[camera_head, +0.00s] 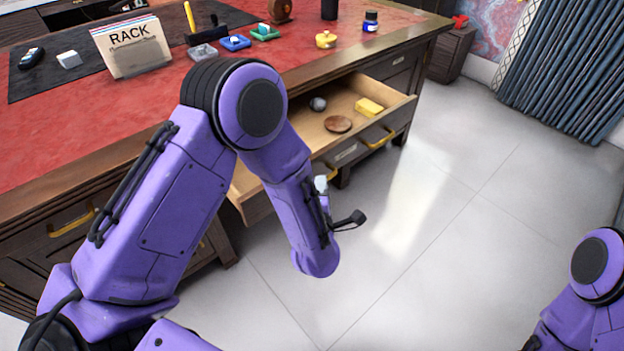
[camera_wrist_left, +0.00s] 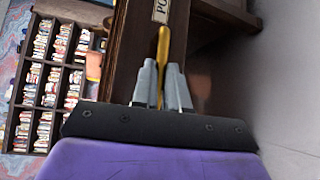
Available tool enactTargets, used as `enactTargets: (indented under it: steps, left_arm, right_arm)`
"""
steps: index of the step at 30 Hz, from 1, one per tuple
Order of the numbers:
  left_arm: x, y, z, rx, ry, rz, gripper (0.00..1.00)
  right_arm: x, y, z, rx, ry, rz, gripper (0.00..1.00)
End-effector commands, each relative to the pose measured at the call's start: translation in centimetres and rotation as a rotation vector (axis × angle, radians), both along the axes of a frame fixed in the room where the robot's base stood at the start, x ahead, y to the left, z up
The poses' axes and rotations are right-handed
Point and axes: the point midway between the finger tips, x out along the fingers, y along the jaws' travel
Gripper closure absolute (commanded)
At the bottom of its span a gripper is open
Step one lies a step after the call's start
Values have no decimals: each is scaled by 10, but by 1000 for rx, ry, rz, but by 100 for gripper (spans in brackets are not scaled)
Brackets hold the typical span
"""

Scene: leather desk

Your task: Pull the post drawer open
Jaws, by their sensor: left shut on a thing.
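The post drawer (camera_head: 285,149) is pulled out from the desk front, and its wooden inside shows. It holds a grey ball (camera_head: 318,104), a round brown disc (camera_head: 338,124) and a yellow block (camera_head: 369,107). Its front has a brass handle (camera_head: 378,137) on the right part and a small label (camera_head: 345,152). In the left wrist view a label (camera_wrist_left: 161,11) reading "PO" is partly cut off. There my left gripper (camera_wrist_left: 161,82) is shut on a brass handle (camera_wrist_left: 163,45) of that front. In the head view my left arm hides most of this gripper. My right gripper is out of view.
The red desk top (camera_head: 60,150) carries a rack (camera_head: 131,47), small coloured trays, a yellow pot (camera_head: 326,40) and a blue ink bottle (camera_head: 370,22). Another drawer handle (camera_head: 72,222) is at left. The tiled floor (camera_head: 440,260) before the drawer is clear.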

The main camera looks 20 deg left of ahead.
Motion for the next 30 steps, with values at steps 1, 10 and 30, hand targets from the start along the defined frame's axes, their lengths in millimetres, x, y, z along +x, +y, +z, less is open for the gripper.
enactTargets:
  steps: [1,10,30]
  left_arm:
    - [-2,-2,-1,1,3,4,100]
    - [-5,-9,-1,1,3,2,100]
    - [-11,-11,0,0,1,1,61]
  right_arm:
    - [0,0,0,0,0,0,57]
    - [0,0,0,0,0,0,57]
    - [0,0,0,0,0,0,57]
